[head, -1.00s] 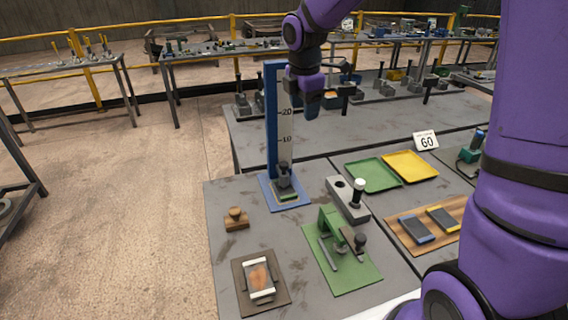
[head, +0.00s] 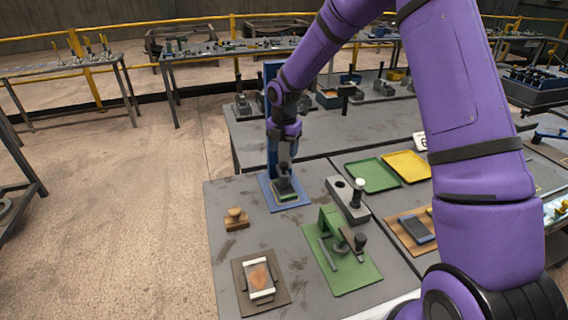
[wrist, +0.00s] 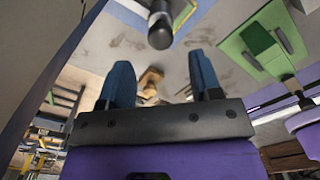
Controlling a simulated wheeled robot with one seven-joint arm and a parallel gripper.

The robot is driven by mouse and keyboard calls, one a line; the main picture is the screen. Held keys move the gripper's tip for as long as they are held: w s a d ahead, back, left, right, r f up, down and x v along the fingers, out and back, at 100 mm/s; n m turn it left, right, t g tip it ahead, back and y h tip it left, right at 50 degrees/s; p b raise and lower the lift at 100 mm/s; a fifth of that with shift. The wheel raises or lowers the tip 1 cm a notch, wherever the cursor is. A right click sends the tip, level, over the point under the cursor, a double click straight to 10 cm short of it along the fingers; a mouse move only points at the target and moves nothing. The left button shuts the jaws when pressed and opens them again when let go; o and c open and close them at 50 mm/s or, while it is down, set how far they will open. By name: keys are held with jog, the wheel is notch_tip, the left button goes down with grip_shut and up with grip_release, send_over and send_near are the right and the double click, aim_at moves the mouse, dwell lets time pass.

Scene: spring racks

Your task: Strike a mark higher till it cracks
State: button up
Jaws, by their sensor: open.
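The drop tester is a blue upright (head: 270,90) on a blue base plate (head: 291,206). Its pale scale, with marks that read 10 and 20 a second ago, is now mostly hidden behind my arm. A dark weight (head: 284,184) sits low, over a greenish piece (head: 288,197) on the base; I cannot tell whether that piece is cracked. My gripper (head: 286,148) is open just above the weight, in front of the upright. In the wrist view, its two blue fingers (wrist: 161,82) stand apart, with a dark round-ended rod (wrist: 160,32) beyond them.
A wooden stamp (head: 236,218) and a framed orange piece (head: 258,277) lie left and front. Green (head: 373,175) and yellow (head: 408,165) trays lie behind right.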

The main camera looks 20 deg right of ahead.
notch_tip(320, 180, down, 6)
jog(key=shift+r, duration=0.1)
dwell(0.4)
grip_shut()
notch_tip(320, 180, up, 20)
dwell(0.4)
grip_release()
jog(key=shift+r, duration=0.1)
notch_tip(320, 180, up, 11)
send_over(284, 163)
jog(key=shift+f, duration=0.2)
dwell(0.3)
